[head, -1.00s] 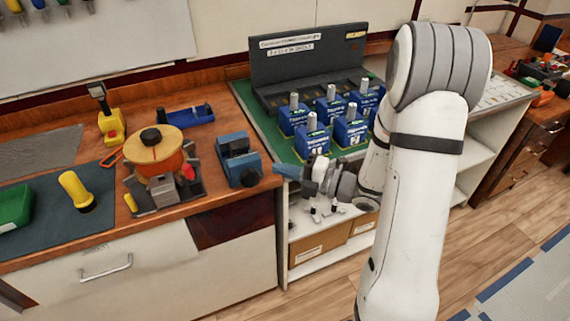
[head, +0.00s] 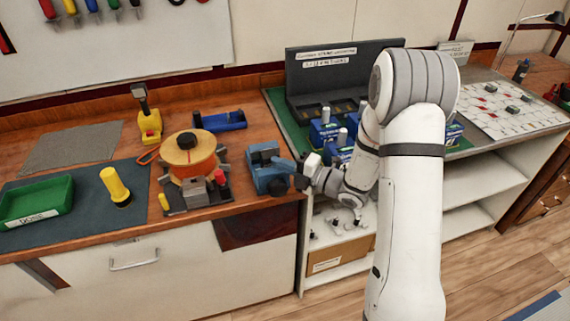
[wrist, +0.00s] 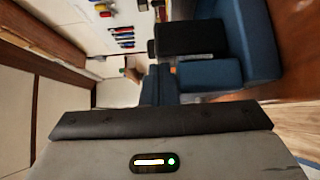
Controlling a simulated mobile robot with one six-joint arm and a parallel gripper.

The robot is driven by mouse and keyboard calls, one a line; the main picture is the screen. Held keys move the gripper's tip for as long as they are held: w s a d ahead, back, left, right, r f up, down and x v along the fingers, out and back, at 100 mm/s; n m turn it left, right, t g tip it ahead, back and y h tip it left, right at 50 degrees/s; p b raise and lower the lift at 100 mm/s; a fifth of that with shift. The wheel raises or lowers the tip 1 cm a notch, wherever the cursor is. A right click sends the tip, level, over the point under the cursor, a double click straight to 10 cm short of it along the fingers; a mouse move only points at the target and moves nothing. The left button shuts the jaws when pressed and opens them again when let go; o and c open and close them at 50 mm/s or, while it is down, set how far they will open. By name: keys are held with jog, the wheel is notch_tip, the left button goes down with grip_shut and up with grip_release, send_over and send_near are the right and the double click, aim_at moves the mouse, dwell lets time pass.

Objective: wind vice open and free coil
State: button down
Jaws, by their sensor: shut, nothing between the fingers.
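The blue vice (head: 262,158) stands near the bench's right front corner, with a dark knob (head: 278,186) on its front. In the wrist view, blue vice surfaces (wrist: 250,40) and a dark block (wrist: 190,38) fill the upper right. An orange coil (head: 204,168) with a tan round top sits in a dark fixture left of the vice. The vice's jaw gap is not clear.
A yellow lever device (head: 149,122), a blue tray (head: 220,121), a yellow-handled tool (head: 115,186) and a green bin (head: 38,203) stand on the bench. Blue breakers (head: 323,133) stand in rows behind my arm. Free bench room lies in front of the blue tray.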

jog(key=shift+w+a+f+b, duration=0.15)
jog(key=shift+w+b, duration=0.3)
jog(key=shift+b, duration=0.65)
jog(key=shift+w+a+b, duration=0.1)
jog(key=shift+w+b, duration=0.25)
jog(key=shift+b, duration=0.1)
jog(key=shift+r, duration=0.2)
